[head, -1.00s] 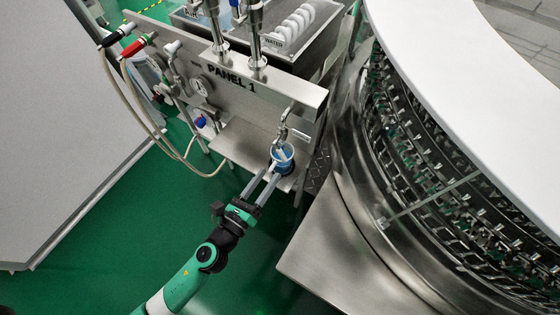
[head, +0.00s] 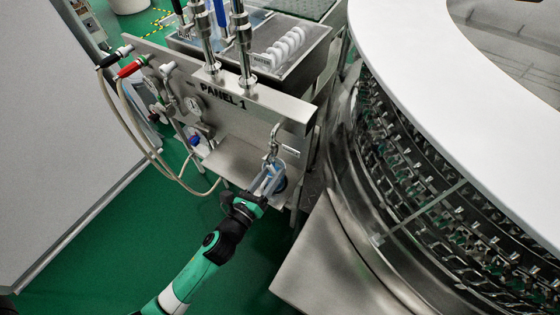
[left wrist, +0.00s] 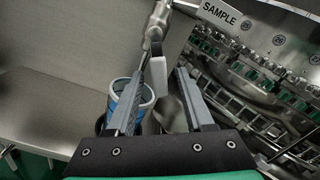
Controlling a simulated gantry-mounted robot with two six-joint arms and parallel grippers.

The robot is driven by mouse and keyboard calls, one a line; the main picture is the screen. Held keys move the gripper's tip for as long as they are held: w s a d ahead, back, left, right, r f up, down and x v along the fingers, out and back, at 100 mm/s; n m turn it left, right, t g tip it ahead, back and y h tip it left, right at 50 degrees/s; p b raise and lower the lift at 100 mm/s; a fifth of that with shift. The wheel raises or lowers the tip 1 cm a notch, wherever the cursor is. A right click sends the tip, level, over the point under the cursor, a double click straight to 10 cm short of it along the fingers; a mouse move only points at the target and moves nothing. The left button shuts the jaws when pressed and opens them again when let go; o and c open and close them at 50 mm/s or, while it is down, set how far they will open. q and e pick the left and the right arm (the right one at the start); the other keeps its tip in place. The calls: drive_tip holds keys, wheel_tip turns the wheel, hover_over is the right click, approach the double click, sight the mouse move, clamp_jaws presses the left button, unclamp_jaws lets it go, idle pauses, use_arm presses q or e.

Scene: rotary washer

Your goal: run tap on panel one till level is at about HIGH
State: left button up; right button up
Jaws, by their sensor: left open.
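Panel one (head: 245,110) is a steel board lettered "PANEL 1". A small metal tap (head: 273,138) hangs at its right end; it also shows in the left wrist view (left wrist: 155,28). Its pale lever (left wrist: 158,72) lies between my fingers, without clear contact. A blue-and-white cup (left wrist: 118,100) stands below, partly hidden behind my left-hand finger; in the head view the cup (head: 281,183) is mostly covered by my gripper. My left gripper (head: 270,172) is open around the lever. The water level and cup marks cannot be read. My right gripper is not in view.
A steel shelf (head: 232,160) juts out under the panel. A large rotary washer (head: 420,185) with a white top fills the right side. Hoses (head: 150,150) with red and black handles hang at the left. A "SAMPLE" label (left wrist: 220,13) is beside the tap.

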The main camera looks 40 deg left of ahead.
sight(274, 170)
use_arm(q)
drive_tip(key=x, duration=0.4)
drive_tip(key=shift+w, duration=0.2)
clamp_jaws()
idle(1.2)
